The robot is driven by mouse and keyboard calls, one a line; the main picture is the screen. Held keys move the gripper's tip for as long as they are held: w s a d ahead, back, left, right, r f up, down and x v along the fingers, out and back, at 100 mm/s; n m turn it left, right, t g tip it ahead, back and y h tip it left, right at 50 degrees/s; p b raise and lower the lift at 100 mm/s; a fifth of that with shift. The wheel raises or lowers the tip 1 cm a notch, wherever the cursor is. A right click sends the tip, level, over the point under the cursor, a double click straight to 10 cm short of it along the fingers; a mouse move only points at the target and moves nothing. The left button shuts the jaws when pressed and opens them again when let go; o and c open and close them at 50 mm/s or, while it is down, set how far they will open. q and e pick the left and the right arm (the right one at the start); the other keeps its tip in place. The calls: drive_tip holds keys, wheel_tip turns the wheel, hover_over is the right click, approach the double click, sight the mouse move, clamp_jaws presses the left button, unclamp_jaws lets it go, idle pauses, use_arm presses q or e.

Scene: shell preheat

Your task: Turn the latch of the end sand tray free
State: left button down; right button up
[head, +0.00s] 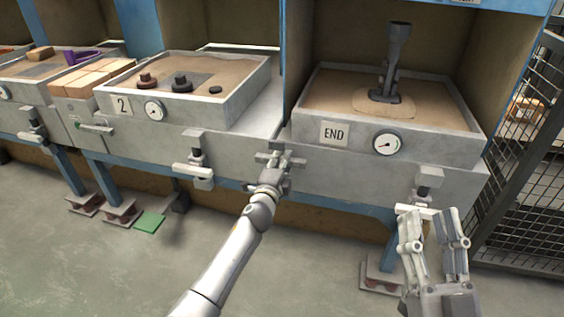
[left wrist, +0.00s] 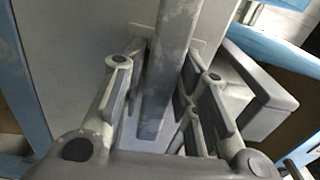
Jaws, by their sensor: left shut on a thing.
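In the left wrist view, the fingers stand on both sides of a long grey bar of the latch (left wrist: 170,60). A second latch (head: 428,182) with a pale handle is at the front's right end. My right gripper (head: 434,222) is open and empty, just below that handle.
A tool with a flat foot (head: 397,65) stands in the end tray's sand. Tray 2 (head: 185,112) stands to the left with its own latch (head: 195,165). A mesh fence (head: 535,150) bounds the right side.

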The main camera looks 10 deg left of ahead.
use_arm(q)
drive_tip(key=shift+m, duration=0.3)
idle(0.4)
drive_tip(key=c, duration=1.3)
unclamp_jaws()
drive_tip(key=shift+s, duration=0.15)
drive_tip(key=s, duration=1.1)
drive_tip(key=shift+s+a, duration=0.2)
drive_tip(key=shift+s, duration=0.2)
drive_tip(key=shift+d, duration=0.1)
